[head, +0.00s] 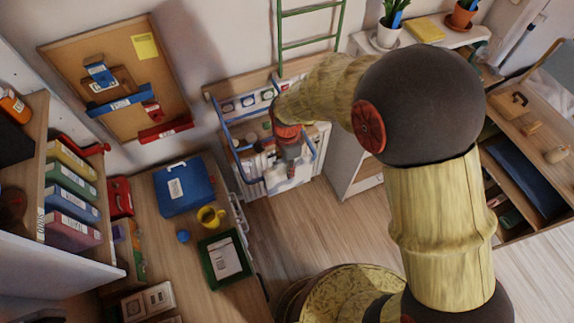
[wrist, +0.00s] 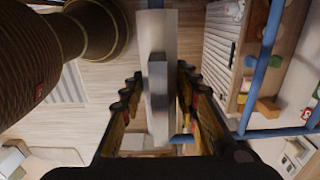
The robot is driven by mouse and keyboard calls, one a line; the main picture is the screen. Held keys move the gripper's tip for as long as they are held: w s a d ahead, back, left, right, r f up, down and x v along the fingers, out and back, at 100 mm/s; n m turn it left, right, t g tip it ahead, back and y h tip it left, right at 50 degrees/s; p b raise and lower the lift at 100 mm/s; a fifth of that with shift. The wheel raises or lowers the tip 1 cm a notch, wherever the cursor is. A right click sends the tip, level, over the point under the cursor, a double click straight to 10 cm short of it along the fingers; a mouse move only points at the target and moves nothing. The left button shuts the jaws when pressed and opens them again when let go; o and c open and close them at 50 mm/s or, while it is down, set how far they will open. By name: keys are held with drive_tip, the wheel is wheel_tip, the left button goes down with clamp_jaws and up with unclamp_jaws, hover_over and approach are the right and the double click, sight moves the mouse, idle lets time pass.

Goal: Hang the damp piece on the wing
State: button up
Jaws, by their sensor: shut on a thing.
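My gripper (head: 291,152) is at the far side of the room, in front of a rack with blue rails (head: 226,137) by the wall. In the wrist view its two fingers (wrist: 158,105) close on a pale grey-white flat piece (wrist: 158,30), seen nearly edge-on. A darker grey block shows against that piece; I cannot tell if it is part of it. In the wrist view a blue rail (wrist: 262,70) runs to the right of the gripper, apart from the held piece. In the head view the gripper partly hides the rack.
A green ladder (head: 310,42) stands behind the rack. A shelf with potted plants (head: 389,35) is at upper right. Wooden floor (head: 290,222) is clear before the rack.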

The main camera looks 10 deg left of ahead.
drive_tip(key=o, duration=1.2)
drive_tip(key=shift+o, duration=0.2)
wheel_tip(320, 180, up, 12)
drive_tip(key=shift+r, duration=0.1)
